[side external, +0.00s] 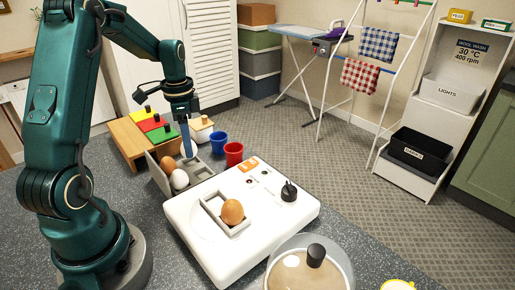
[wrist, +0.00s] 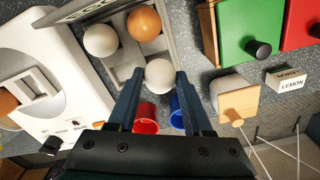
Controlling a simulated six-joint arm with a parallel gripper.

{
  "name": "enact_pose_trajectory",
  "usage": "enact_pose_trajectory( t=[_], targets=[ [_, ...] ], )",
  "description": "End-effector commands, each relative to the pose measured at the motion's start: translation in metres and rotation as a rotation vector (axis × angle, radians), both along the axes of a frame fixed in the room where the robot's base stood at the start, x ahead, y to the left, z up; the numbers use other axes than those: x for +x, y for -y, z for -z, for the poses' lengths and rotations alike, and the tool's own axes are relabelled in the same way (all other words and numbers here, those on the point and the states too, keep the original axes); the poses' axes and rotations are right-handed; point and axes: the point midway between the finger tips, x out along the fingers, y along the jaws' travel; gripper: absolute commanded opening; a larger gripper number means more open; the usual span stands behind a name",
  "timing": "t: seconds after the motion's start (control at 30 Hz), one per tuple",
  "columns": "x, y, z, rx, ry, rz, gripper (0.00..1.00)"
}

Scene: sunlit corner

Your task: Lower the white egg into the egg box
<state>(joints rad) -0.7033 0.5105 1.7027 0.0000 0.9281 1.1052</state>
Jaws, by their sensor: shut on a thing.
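My gripper (side external: 187,151) points down over the grey egg box (side external: 201,172) in the side external view. In the wrist view my gripper (wrist: 160,73) is shut on a white egg (wrist: 159,77), with a finger on each side. That egg is at or just above the near cells of the egg box (wrist: 122,58); I cannot tell whether it touches the bottom. A brown egg (wrist: 144,23) and another white egg (wrist: 100,40) sit in the box; the brown egg (side external: 168,164) and white egg (side external: 180,179) also show in the side external view.
A white appliance (side external: 205,262) holds a brown egg (side external: 232,211) in a square tray. A red cup (side external: 234,154) and a blue cup (side external: 218,143) stand right of the box. A wooden stand (side external: 125,135) with coloured lids and a cream knobbed box (side external: 201,129) stand behind.

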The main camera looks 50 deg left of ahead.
Motion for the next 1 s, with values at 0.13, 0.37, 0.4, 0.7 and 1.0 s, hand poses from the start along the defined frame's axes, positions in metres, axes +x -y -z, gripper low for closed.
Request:
enact_pose_trajectory(
  t=[0.13, 0.37, 0.4, 0.7, 1.0],
  targets=[
    [0.000, 0.000, 0.002, -0.001, 0.000, 0.000, 0.28],
    [0.000, 0.000, 0.006, -0.001, 0.000, 0.000, 0.28],
    [0.000, 0.000, 0.006, -0.001, 0.000, 0.000, 0.28],
    [0.000, 0.000, 0.011, -0.001, -0.001, 0.000, 0.28],
    [0.000, 0.000, 0.015, 0.000, 0.000, 0.000, 0.28]
  ],
)
